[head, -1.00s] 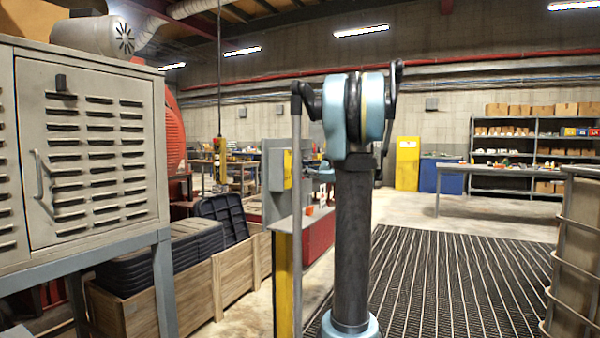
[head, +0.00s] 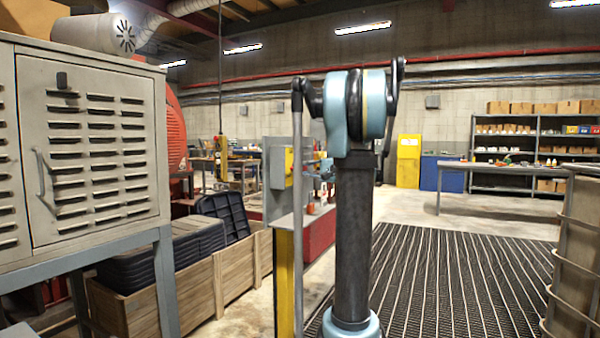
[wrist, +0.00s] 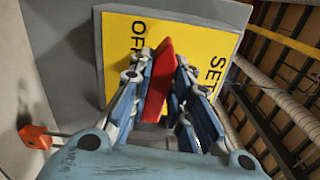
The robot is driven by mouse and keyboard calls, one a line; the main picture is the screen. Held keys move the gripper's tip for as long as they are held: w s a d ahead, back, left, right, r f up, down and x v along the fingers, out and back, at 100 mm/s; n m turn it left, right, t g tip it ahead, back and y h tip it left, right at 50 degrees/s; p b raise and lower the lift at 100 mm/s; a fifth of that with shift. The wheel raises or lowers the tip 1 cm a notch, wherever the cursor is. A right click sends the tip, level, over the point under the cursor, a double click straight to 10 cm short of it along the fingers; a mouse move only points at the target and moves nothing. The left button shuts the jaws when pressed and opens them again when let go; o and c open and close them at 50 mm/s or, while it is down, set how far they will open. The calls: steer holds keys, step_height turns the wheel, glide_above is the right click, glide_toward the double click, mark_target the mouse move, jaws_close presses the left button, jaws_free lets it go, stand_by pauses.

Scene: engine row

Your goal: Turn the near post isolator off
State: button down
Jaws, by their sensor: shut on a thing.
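In the wrist view a red handle (wrist: 157,88) stands out from a yellow plate (wrist: 205,38). The plate bears dark lettering, "OFF" at the left and a partly covered word starting "SE" at the right. It is fixed on a grey box (wrist: 65,50). My gripper (wrist: 163,58) is shut on the red handle, with a finger on each side of it. The handle slants slightly between the two words. In the head view the yellow plate (head: 288,167) shows edge-on above a yellow post (head: 284,285). My arm hides most of the gripper there.
A louvred grey cabinet (head: 95,150) stands close at the left. Wooden crates (head: 190,295) with black bins lie beyond it. A ribbed container (head: 575,265) is at the right edge. Dark floor grating (head: 460,285) lies clear ahead. An orange-red block (wrist: 35,138) shows at the wrist view's lower left.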

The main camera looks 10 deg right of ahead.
steer(key=shift+f+n, duration=0.2)
steer(key=shift+n, duration=0.4)
steer(key=c, duration=1.5)
jaws_free()
steer(key=shift+d, duration=0.1)
steer(key=v, duration=1.2)
